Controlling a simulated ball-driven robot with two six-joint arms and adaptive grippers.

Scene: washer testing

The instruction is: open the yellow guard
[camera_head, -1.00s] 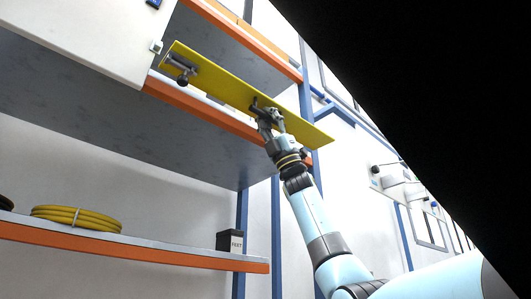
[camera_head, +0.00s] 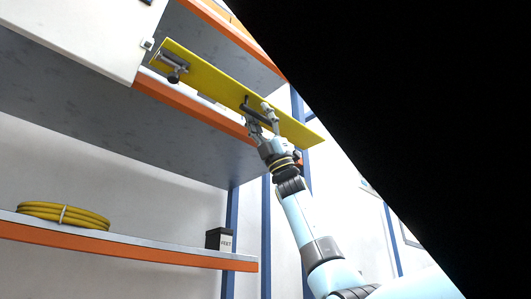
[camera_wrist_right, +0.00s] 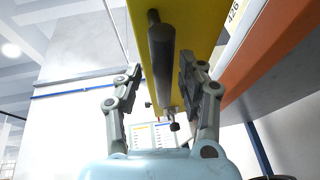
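The yellow guard (camera_head: 205,75) is a long flat panel, slanting down to the right in the head view beside a white cabinet. A dark bar handle (camera_wrist_right: 161,55) is on its face. A metal fitting with a dark knob (camera_head: 172,77) is at its left end. My right gripper (camera_head: 258,112) is at the handle. In the right wrist view my right gripper (camera_wrist_right: 159,78) has its fingers spread, one on each side of the handle, with visible gaps. The guard (camera_wrist_right: 190,15) fills the upper middle there. My left gripper is not in view.
The white cabinet (camera_head: 85,30) is at the upper left. A shelf with an orange edge (camera_head: 195,110) runs behind the guard. A lower shelf holds a coiled yellow hose (camera_head: 62,214) and a dark box (camera_head: 219,239). Black covers the head view's right side.

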